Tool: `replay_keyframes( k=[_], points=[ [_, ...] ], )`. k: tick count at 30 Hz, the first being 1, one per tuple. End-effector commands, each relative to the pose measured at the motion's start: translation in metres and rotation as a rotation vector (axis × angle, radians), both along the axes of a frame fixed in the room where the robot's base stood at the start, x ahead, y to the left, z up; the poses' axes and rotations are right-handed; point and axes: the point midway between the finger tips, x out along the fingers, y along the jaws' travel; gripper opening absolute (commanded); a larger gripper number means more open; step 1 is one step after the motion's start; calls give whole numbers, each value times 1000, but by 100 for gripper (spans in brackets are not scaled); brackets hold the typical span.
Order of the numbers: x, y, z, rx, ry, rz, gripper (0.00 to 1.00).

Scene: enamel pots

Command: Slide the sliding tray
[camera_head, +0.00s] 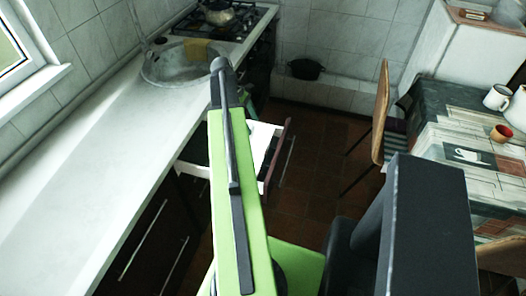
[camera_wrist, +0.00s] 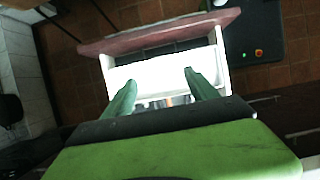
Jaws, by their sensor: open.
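The white sliding tray (camera_wrist: 160,72) appears to be the flat white panel inside a pulled-out drawer. It also shows in the head view (camera_head: 262,138), partly hidden by my arm. The drawer has white sides and a reddish-brown front (camera_wrist: 160,33). In the wrist view my gripper (camera_wrist: 159,80) is open, its two green fingers apart over the tray with nothing clearly held between them. I cannot tell whether the fingertips touch the tray. In the head view my arm hides most of the gripper.
A long white counter (camera_head: 85,165) runs along the left, with a round sink (camera_head: 172,66) and a stove (camera_head: 255,18) beyond. A wooden chair (camera_head: 381,110) and a table with mugs (camera_head: 497,97) stand at the right. Brown floor (camera_head: 315,150) lies open between.

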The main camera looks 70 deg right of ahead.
Motion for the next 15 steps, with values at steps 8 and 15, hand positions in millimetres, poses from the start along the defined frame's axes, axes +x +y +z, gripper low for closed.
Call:
replay_keyframes(
  k=[8,15],
  points=[
    [-24,-1,-69,0,0,-2,67],
    [-44,-2,-116,-1,0,-3,67]
  ],
)
